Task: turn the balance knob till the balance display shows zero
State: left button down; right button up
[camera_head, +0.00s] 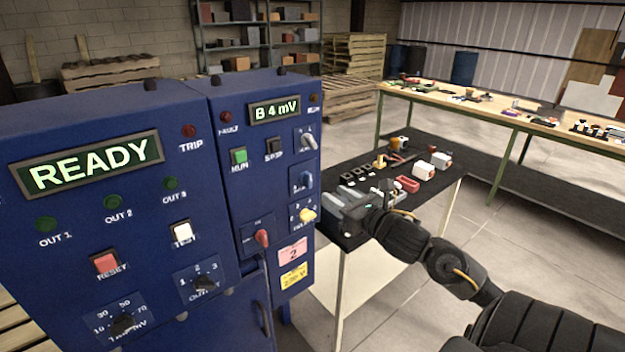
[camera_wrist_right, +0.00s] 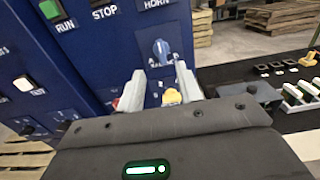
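The balance display (camera_head: 275,110) on the blue cabinet reads "B 4 mV". Below it on the right are a grey knob (camera_head: 307,140), a blue knob (camera_head: 305,180) and a yellow knob (camera_head: 306,215). Their small labels are too blurred for me to tell which is the balance knob. My right gripper (camera_head: 335,206) is in front of this panel, just right of the yellow knob. In the right wrist view the gripper (camera_wrist_right: 160,86) is open. The yellow knob (camera_wrist_right: 171,97) shows between its fingers, and the blue knob (camera_wrist_right: 161,48) beyond them. My left gripper is out of view.
The larger left panel has a READY display (camera_head: 88,165). A red knob (camera_head: 262,238) sits left of the yellow one. A black-topped table (camera_head: 440,185) with small parts stands close right of the cabinet. A long wooden workbench (camera_head: 480,106) stands behind.

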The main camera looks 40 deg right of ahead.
aim_at(311, 178)
jog(key=w+p, duration=0.3)
jog(key=w, duration=0.6)
jog(key=shift+w+d+r, duration=0.1)
jog(key=shift+w, duration=0.15)
jog(key=shift+w+p, duration=0.3)
jog(key=shift+w, duration=0.15)
jog(key=c, duration=0.6)
